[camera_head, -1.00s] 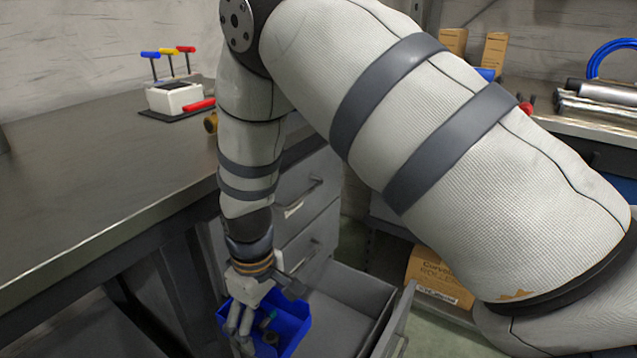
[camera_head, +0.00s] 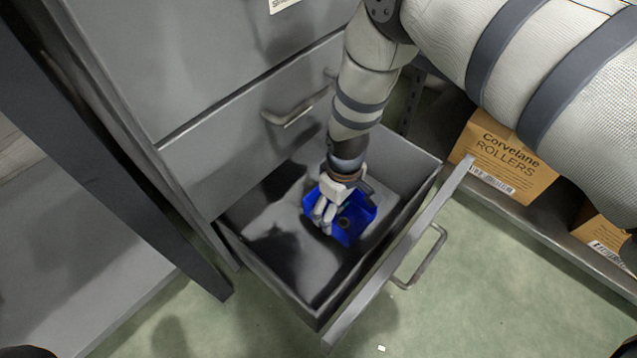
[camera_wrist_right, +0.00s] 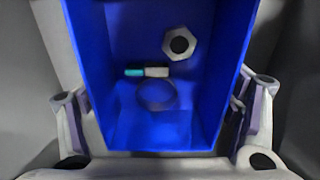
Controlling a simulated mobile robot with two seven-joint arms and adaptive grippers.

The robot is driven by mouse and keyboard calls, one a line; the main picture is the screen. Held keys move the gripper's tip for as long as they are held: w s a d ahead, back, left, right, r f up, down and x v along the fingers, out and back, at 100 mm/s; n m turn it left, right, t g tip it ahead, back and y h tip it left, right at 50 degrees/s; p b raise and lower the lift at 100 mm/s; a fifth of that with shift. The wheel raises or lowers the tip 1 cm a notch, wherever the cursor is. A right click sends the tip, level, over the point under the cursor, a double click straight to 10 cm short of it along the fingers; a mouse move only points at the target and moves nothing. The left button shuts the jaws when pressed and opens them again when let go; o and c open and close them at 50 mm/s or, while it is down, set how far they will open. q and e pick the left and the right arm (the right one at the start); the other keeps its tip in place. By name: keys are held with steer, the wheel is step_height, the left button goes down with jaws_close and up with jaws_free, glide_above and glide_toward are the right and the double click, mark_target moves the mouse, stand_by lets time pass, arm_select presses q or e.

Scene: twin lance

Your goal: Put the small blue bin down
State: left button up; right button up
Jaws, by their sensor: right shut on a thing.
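The small blue bin (camera_head: 351,218) is in the open bottom drawer (camera_head: 275,232), toward its right half in the head view. I cannot tell whether it touches the drawer floor. My right gripper (camera_head: 326,214) reaches down from above and is shut on the bin. In the right wrist view the bin (camera_wrist_right: 122,110) fills the middle, with fingers along its sides. Inside it lie a grey hex nut (camera_wrist_right: 180,43), a small teal and grey piece (camera_wrist_right: 147,71) and a ring (camera_wrist_right: 157,95). My left gripper is not in view.
The drawer front with its handle (camera_head: 424,262) stands out over the green floor (camera_head: 480,300). A closed drawer (camera_head: 250,130) is above. Cardboard boxes (camera_head: 503,152) sit on a low shelf at the right. The drawer's left part is bare.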

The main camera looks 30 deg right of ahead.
arm_select(q)
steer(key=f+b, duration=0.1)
steer(key=b, duration=0.1)
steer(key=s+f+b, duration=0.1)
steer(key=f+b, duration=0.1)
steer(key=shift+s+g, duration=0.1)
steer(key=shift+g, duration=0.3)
arm_select(e)
step_height(320, 180, down, 10)
steer(key=shift+a+r, duration=0.1)
steer(key=shift+r, duration=0.1)
steer(key=shift+f, duration=0.2)
steer(key=o, duration=1.1)
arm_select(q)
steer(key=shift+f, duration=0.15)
arm_select(e)
step_height(320, 180, up, 12)
steer(key=p, duration=0.5)
steer(key=shift+s+r, duration=0.1)
steer(key=shift+r, duration=0.15)
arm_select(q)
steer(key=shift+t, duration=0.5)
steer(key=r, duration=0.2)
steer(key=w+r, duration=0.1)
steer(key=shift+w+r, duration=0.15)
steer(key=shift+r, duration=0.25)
